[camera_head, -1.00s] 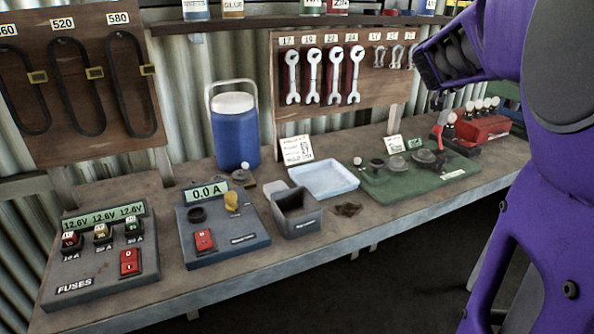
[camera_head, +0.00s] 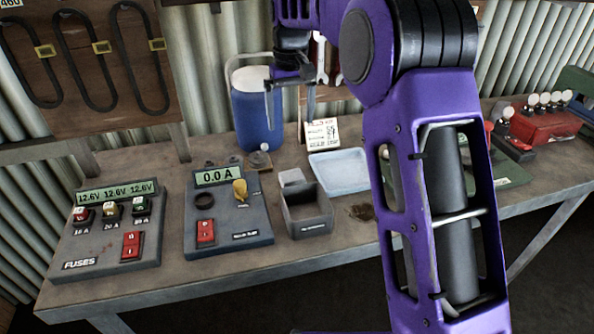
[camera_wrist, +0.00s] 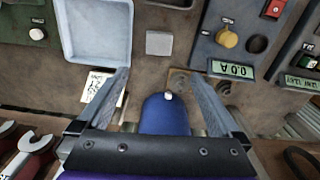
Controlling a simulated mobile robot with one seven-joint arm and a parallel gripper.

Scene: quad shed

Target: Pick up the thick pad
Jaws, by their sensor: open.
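No label marks a thick pad. A plain grey square block (camera_wrist: 159,43) lies on the bench in the wrist view and may be it. In the head view a grey piece (camera_head: 292,177) shows just behind the small grey bin (camera_head: 308,217); it looks like the same block. My gripper (camera_head: 289,116) hangs above the back of the bench, beside the blue jug, with nothing between its fingers. In the wrist view the open fingers (camera_wrist: 157,72) point toward the block, which lies beyond their tips. My arm hides part of the bench's right side in the head view.
A pale blue tray (camera_head: 340,172) lies beside the bin. The blue jug (camera_head: 257,122) stands behind. A small knobbed piece (camera_head: 259,160) sits near it. A meter box (camera_head: 228,221) and fuse box (camera_head: 107,230) fill the left. A card (camera_head: 321,133) stands behind the tray.

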